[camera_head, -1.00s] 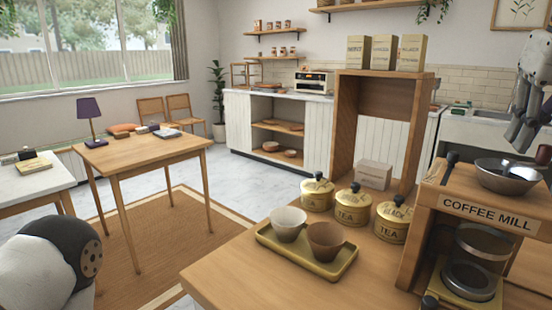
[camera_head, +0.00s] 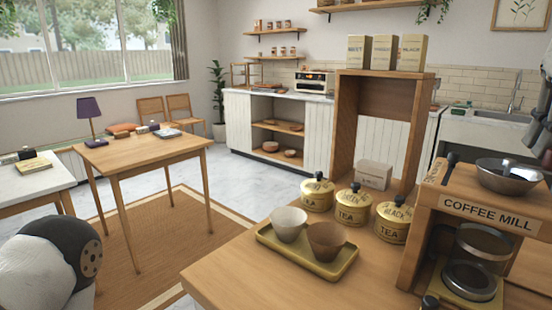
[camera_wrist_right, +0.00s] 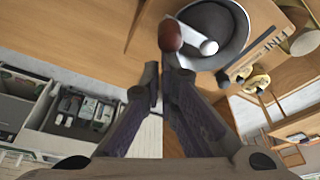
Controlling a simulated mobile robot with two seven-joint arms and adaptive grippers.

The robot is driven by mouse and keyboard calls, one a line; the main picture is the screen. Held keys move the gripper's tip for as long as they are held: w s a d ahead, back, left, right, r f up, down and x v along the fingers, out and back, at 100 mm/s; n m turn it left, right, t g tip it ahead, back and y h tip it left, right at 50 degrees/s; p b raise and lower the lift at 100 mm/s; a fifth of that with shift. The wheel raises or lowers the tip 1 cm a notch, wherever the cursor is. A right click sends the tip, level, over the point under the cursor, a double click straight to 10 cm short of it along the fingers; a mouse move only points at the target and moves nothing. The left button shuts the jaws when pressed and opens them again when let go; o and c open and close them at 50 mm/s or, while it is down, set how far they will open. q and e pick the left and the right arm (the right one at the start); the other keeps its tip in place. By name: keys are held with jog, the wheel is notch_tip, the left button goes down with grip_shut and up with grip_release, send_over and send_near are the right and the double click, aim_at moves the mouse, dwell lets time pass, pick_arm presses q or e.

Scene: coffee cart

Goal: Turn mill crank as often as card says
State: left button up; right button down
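The coffee mill (camera_head: 487,214) stands at the right of the wooden counter, a dark metal bowl (camera_head: 508,176) on its top. In the right wrist view the bowl (camera_wrist_right: 238,50) shows with the crank's pale hub (camera_wrist_right: 208,47) and its reddish-brown knob (camera_wrist_right: 170,36). My right gripper (camera_head: 538,138) is at the right edge of the head view, beside the bowl. In the wrist view its fingers (camera_wrist_right: 161,80) have a narrow empty gap between them, and the knob appears just past their tips; contact is unclear. I cannot make out a card with a number. My left gripper is out of view.
A tray (camera_head: 307,272) with two cups stands left of the mill. Tea tins (camera_head: 352,207) stand behind it. A small black handle (camera_head: 452,160) stands at the mill's left top edge. The counter front (camera_head: 235,270) is clear.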

jog(key=shift+w+d, duration=0.25)
jog(key=shift+w, duration=0.05)
notch_tip(320, 180, up, 7)
dwell(0.5)
jog(key=shift+a, duration=0.15)
